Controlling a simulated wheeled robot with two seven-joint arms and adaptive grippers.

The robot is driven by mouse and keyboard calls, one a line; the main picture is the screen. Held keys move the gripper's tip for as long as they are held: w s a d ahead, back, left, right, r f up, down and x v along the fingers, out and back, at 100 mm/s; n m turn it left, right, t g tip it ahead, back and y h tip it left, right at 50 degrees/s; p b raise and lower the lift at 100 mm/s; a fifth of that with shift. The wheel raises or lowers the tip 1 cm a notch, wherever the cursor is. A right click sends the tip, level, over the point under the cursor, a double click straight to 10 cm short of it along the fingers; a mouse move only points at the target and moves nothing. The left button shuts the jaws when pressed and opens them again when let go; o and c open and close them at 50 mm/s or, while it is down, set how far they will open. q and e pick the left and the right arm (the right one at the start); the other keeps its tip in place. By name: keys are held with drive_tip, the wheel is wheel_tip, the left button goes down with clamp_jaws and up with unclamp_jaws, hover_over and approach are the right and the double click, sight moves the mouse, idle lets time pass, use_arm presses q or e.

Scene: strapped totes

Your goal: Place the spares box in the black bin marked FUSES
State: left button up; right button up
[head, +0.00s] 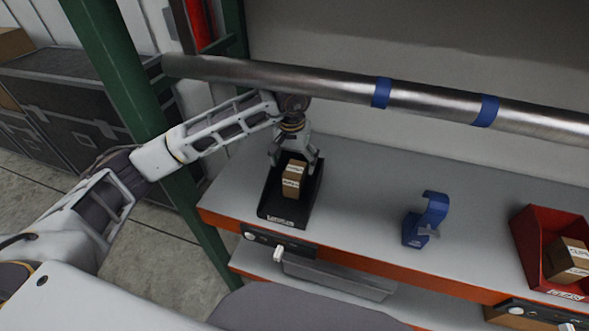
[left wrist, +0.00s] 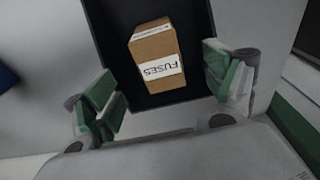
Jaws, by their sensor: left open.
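A small brown cardboard box (head: 292,180) is in the black bin (head: 284,211) at the left end of the shelf. In the left wrist view the box (left wrist: 155,55) has a white label reading FUSES; I see no spares marking. The black bin also shows in the left wrist view (left wrist: 112,45). The label on the bin's front is too small to read surely. My left gripper (head: 295,160) is open above the bin. In the left wrist view its fingers (left wrist: 165,85) are spread wide on either side of the box, apart from it. My right gripper is out of view.
A metal pipe (head: 335,84) with blue bands crosses behind the bin. A blue clamp-like device (head: 424,222) stands mid-shelf. A red bin (head: 530,242) at the right holds another cardboard box (head: 567,260). A green post (head: 115,70) stands left.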

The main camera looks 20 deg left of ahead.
use_arm(q)
drive_tip(key=shift+s+r, duration=0.15)
drive_tip(key=shift+r, duration=0.8)
drive_tip(key=shift+d, duration=0.1)
idle(0.9)
